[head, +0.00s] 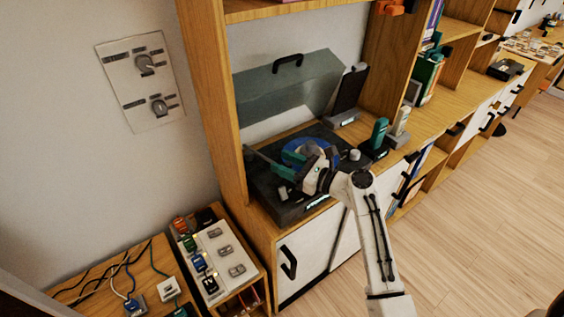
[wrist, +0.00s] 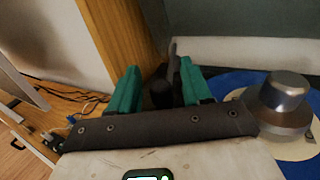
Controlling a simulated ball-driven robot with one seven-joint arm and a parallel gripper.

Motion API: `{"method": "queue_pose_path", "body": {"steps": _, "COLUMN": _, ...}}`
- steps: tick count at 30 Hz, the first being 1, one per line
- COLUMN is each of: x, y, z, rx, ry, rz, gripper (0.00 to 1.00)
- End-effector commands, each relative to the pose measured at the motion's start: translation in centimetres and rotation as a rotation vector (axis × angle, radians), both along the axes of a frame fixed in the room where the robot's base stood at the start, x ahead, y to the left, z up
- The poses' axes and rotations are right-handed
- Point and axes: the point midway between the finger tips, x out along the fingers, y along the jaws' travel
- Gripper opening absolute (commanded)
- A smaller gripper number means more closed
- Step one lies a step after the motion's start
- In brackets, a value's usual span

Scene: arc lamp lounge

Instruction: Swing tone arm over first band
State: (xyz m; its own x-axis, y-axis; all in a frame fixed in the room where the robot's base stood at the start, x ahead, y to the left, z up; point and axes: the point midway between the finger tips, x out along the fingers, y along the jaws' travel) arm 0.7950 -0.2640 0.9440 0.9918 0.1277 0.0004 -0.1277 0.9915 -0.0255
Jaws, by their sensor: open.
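The dark turntable (head: 277,206) sits in the wooden unit's niche, with a blue record (head: 295,146) on it. In the wrist view the record (wrist: 240,82) shows at the right, with a silver knob-like piece (wrist: 285,98) over its cream centre. My gripper (head: 268,161) is over the turntable's left side, partly hiding it. In the wrist view its green fingers (wrist: 158,92) are apart. A dark upright piece (wrist: 173,62) shows between them; I cannot tell whether it is the tone arm or whether a finger touches it. The tone arm is not clearly visible in the head view.
A raised grey-green lid (head: 290,85) stands behind the turntable. A wooden side panel (head: 218,100) rises close on the left. A green-topped holder (head: 378,135) and a dark tablet-like stand (head: 348,92) are to the right. A switch box (head: 217,262) stands lower left.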

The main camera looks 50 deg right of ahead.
Motion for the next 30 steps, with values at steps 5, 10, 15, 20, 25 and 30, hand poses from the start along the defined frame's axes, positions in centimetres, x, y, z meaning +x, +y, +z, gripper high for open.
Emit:
{"method": "queue_pose_path", "body": {"steps": 5, "x": -3.4, "y": -0.5, "z": -0.3, "rx": 0.0, "ry": 0.002, "rz": -0.003, "gripper": 0.48}}
{"method": "queue_pose_path", "body": {"steps": 10, "x": -6.6, "y": -0.8, "z": -0.2, "rx": 0.0, "ry": 0.002, "rz": -0.002, "gripper": 0.48}}
{"method": "queue_pose_path", "body": {"steps": 15, "x": -8.7, "y": -1.1, "z": -0.1, "rx": 0.0, "ry": 0.001, "rz": -0.002, "gripper": 0.48}}
{"method": "queue_pose_path", "body": {"steps": 20, "x": -9.4, "y": -1.1, "z": -0.1, "rx": 0.0, "ry": 0.002, "rz": 0.001, "gripper": 0.48}}
{"method": "queue_pose_path", "body": {"steps": 25, "x": -9.5, "y": -1.1, "z": -0.1, "rx": 0.0, "ry": 0.002, "rz": 0.001, "gripper": 0.48}}
{"method": "queue_pose_path", "body": {"steps": 30, "x": -9.2, "y": -1.1, "z": 0.0, "rx": -0.005, "ry": -0.005, "rz": -0.003, "gripper": 0.39}}
